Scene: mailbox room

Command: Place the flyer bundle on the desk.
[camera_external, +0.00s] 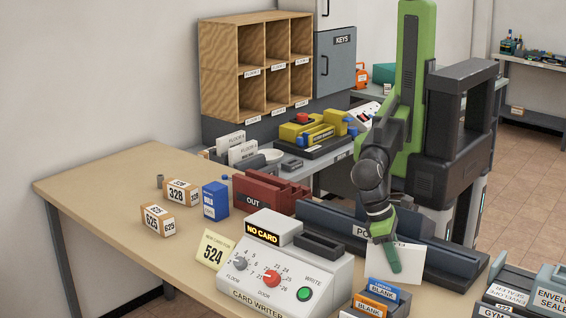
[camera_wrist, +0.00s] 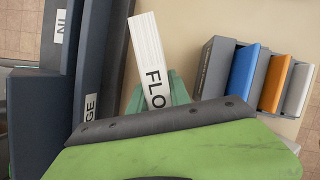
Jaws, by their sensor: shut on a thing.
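My gripper (camera_external: 384,250) is shut on a white bundle (camera_external: 409,257) over the front right part of the desk (camera_external: 95,185). In the wrist view, the bundle (camera_wrist: 147,45) is a thick white stack with "FLO" on its edge, between the green fingers (camera_wrist: 168,95); the rest of the label is hidden. I take it to be the flyer bundle. I cannot tell whether its lower edge touches the desk.
The card writer (camera_external: 290,265) stands left of my gripper and a dark sorter (camera_external: 335,225) behind it. A holder of blank cards (camera_external: 375,295) is in front. Boxes (camera_external: 158,218) and a red tray (camera_external: 268,190) stand farther left. The desk's left end is clear.

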